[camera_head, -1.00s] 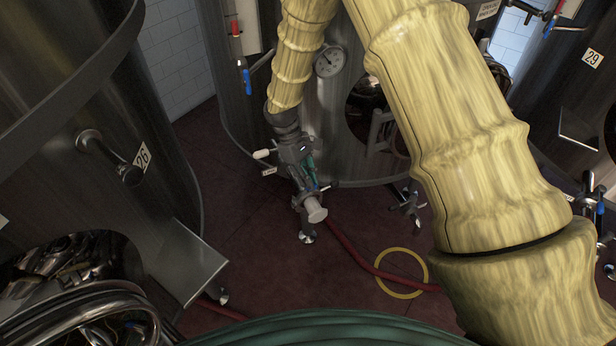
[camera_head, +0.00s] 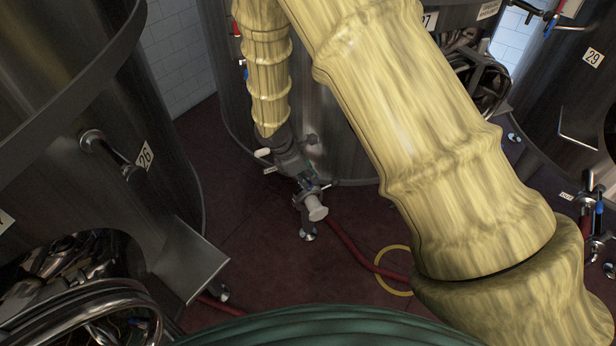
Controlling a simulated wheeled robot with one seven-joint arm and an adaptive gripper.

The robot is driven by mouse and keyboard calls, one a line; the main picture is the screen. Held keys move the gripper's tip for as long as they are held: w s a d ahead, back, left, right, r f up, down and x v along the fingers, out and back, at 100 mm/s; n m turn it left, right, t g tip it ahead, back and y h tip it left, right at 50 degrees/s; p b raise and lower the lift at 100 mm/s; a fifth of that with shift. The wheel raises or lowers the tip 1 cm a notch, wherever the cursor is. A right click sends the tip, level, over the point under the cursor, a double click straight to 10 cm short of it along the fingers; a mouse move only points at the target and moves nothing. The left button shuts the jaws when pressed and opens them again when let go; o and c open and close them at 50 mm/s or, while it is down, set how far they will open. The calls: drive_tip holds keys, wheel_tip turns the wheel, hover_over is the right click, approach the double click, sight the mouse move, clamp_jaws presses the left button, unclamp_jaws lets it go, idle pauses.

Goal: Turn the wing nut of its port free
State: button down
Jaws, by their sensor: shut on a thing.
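My gripper (camera_head: 308,184) is low in front of the middle tank, pointing down at a small steel port (camera_head: 317,211) with a pale round end. The port sits at the tank's foot. A clamp (camera_head: 304,196) goes round the port, and a thin bar with a small end sticks out to its right. The jaws are shut on the wing nut at this clamp. The wing nut is mostly hidden by the fingers, so its turn and thread cannot be seen.
A pale-handled fitting (camera_head: 262,153) is close left of my gripper. Tank 26 (camera_head: 150,200) stands left, with a steel shelf (camera_head: 190,262). A red hose (camera_head: 345,250) and a yellow ring (camera_head: 381,284) lie on the dark red floor. My arm covers much of the right.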

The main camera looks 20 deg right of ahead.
drive_tip(key=shift+n+t, duration=0.5)
drive_tip(key=shift+n, duration=0.6)
drive_tip(key=c, duration=1.5)
unclamp_jaws()
drive_tip(key=v, duration=1.2)
drive_tip(key=shift+s, duration=0.1)
